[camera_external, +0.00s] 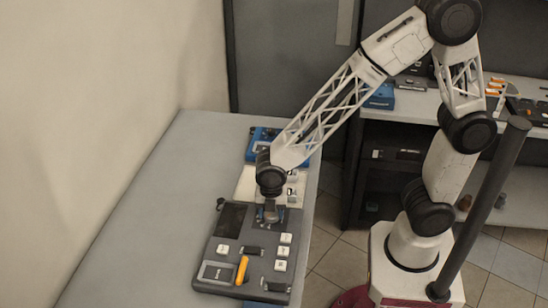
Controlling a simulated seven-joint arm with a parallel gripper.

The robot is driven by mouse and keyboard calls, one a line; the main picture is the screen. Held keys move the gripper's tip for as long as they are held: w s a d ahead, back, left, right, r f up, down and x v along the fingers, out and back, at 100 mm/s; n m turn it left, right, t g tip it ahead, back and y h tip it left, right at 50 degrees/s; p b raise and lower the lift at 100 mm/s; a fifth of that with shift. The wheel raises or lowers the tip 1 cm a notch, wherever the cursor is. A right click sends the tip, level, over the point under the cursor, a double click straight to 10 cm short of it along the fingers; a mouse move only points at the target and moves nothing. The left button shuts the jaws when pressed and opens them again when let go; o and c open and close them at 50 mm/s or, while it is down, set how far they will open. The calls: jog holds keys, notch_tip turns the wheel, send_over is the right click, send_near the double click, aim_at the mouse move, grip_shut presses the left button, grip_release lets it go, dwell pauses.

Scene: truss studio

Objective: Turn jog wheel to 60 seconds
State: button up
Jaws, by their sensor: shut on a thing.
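A dark grey control console (261,270) lies on the grey table. It has a dark screen (231,220) at its upper left, several white buttons (286,239) on the right and an orange lever (241,270) near the front. My gripper (268,214) points down at the console's far right part, right of the screen. It is shut on the jog wheel, which is mostly hidden by the fingers and wrist. The wheel's angle and any seconds reading cannot be made out.
Behind the console, a pale panel (245,183) and a blue device (262,140) stand on the table, partly covered by my arm. The table (145,210) is clear left of the console. A shelf unit (425,108) with small items stands at the back right.

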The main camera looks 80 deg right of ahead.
jog(key=m, duration=1.1)
jog(key=shift+s, duration=0.1)
jog(key=m, duration=0.3)
jog(key=shift+a+m, duration=0.1)
jog(key=shift+m, duration=0.3)
jog(key=m, duration=0.3)
jog(key=shift+m, duration=0.3)
jog(key=m, duration=0.3)
jog(key=shift+a+m, duration=0.1)
jog(key=shift+m, duration=0.2)
jog(key=m, duration=0.7)
jog(key=o, duration=0.9)
